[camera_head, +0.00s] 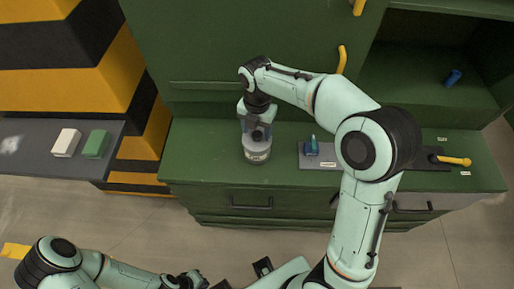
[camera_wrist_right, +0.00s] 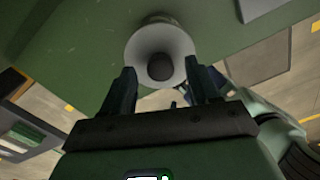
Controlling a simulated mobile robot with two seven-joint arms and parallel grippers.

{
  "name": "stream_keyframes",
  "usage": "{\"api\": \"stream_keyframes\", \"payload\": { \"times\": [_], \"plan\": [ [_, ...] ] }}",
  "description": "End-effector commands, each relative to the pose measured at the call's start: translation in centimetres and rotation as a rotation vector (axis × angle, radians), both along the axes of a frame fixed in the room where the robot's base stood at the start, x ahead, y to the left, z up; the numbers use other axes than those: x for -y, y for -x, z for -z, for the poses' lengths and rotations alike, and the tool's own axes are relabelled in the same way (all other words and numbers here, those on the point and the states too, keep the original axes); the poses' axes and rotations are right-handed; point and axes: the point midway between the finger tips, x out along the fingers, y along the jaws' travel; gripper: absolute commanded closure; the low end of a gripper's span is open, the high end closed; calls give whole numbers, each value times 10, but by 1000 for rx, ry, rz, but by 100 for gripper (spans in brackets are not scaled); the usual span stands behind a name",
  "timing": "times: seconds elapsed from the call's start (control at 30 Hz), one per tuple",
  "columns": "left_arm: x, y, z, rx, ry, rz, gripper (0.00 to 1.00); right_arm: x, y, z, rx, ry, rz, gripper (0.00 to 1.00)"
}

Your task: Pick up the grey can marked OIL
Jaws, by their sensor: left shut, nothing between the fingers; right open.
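The grey can (camera_head: 257,152) stands upright on the green counter, a dark label band low on its side. It also shows from above in the right wrist view (camera_wrist_right: 145,42), round and pale with a dark cap. My right gripper (camera_head: 257,124) is over the can's top, its fingers apart. In the wrist view the open fingertips (camera_wrist_right: 163,76) lie either side of the can's near edge; I cannot tell if they touch it. My left gripper (camera_head: 190,281) is shut and empty, low at the bottom edge, away from the counter.
The green counter (camera_head: 208,150) is clear left of the can. A blue-green item (camera_head: 311,146) stands on a grey plate right of it. A yellow-handled tool (camera_head: 452,160) lies farther right. A side shelf (camera_head: 30,160) holds a white block (camera_head: 66,142) and a green block (camera_head: 95,143).

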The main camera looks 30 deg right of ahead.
Motion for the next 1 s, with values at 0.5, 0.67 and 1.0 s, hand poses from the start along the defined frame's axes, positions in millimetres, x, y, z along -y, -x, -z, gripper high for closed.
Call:
{"api": "stream_keyframes", "payload": {
  "times": [0.5, 0.67, 1.0],
  "plan": [
    [0, 0, 1, -1, 0, 0, 100, 0, 0, 5, 1, 1, 1, 40],
    [0, 0, 1, 0, 0, 0, 100, 0, 0, 5, 1, 1, 0, 40],
    [0, 0, 1, 0, 0, 0, 100, 0, 0, 4, 1, 0, 0, 100]
  ]
}}
